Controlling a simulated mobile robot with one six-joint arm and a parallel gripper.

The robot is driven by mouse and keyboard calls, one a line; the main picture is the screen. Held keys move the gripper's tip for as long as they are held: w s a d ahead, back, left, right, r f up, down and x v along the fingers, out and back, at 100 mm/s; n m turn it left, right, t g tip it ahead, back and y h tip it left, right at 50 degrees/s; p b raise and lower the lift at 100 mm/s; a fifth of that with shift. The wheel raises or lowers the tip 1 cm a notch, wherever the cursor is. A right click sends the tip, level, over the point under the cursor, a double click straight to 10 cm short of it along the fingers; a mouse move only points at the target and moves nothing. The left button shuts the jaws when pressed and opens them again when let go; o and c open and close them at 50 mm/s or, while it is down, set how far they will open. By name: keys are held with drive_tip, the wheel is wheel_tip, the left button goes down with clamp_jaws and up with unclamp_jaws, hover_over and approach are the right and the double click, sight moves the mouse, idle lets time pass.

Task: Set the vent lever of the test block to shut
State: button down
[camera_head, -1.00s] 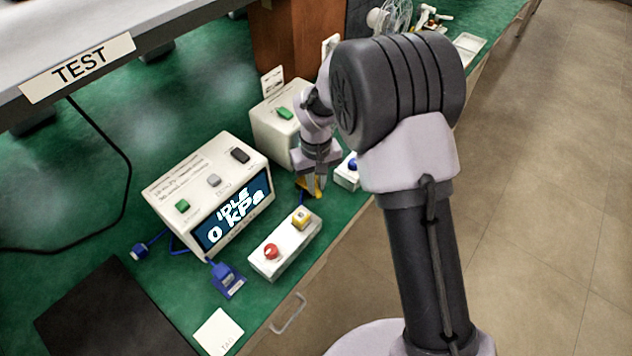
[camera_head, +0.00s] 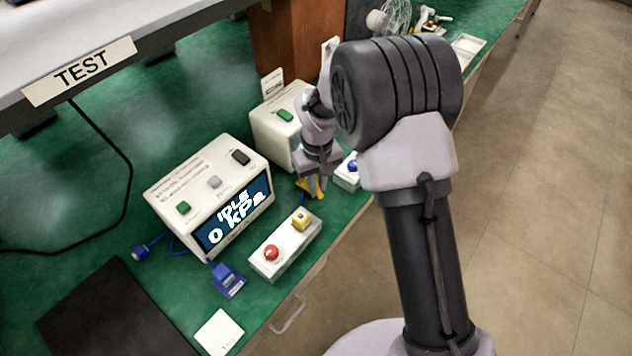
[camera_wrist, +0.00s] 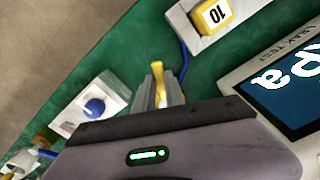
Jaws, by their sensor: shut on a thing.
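My gripper (camera_head: 316,188) points down at the bench between the white boxes and the front edge. It is shut on a slim yellow lever-like piece (camera_wrist: 158,88), which stands between the fingertips in the wrist view. The piece also shows below the fingers in the head view (camera_head: 305,187). Its base and what it is fixed to are hidden, so I cannot tell whether it is the vent lever. A white block (camera_head: 274,265) with a red knob (camera_head: 271,253) and a yellow cap (camera_head: 300,218) stands nearby.
The test box (camera_head: 172,197) shows "IDLE 0 kPa" on its screen (camera_head: 232,216). A small white block with a blue knob (camera_wrist: 93,109) is close beside my gripper. A blue cable (camera_wrist: 184,60) runs past it. A second white box (camera_head: 264,130) stands behind.

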drive_tip(key=shift+w+d+r+n+p, duration=0.15)
drive_tip(key=shift+d+n+p, duration=0.1)
drive_tip(key=shift+n+p, duration=0.3)
drive_tip(key=shift+w+d+r+n+p, duration=0.1)
drive_tip(key=shift+d+n+p, duration=0.1)
drive_tip(key=shift+n+p, duration=0.3)
drive_tip(key=n+p, duration=0.1)
drive_tip(key=n, duration=0.2)
drive_tip(key=shift+w+d+f+p, duration=0.1)
drive_tip(key=shift+w+d+p, duration=0.25)
drive_tip(key=shift+w+d, duration=0.05)
drive_tip(key=n+p, duration=0.1)
drive_tip(key=w+n+p, duration=0.1)
drive_tip(key=n, duration=0.1)
drive_tip(key=shift+w+d, duration=0.1)
drive_tip(key=shift+d, duration=0.2)
drive_tip(key=shift+w+d+f+n+p, duration=0.1)
drive_tip(key=shift+w+n+p, duration=0.2)
drive_tip(key=shift+n, duration=0.45)
drive_tip(key=shift+w+d+n+p, duration=0.1)
drive_tip(key=shift+w+n+p, duration=0.2)
drive_tip(key=shift+n, duration=0.4)
drive_tip(key=c, duration=1.4)
unclamp_jaws()
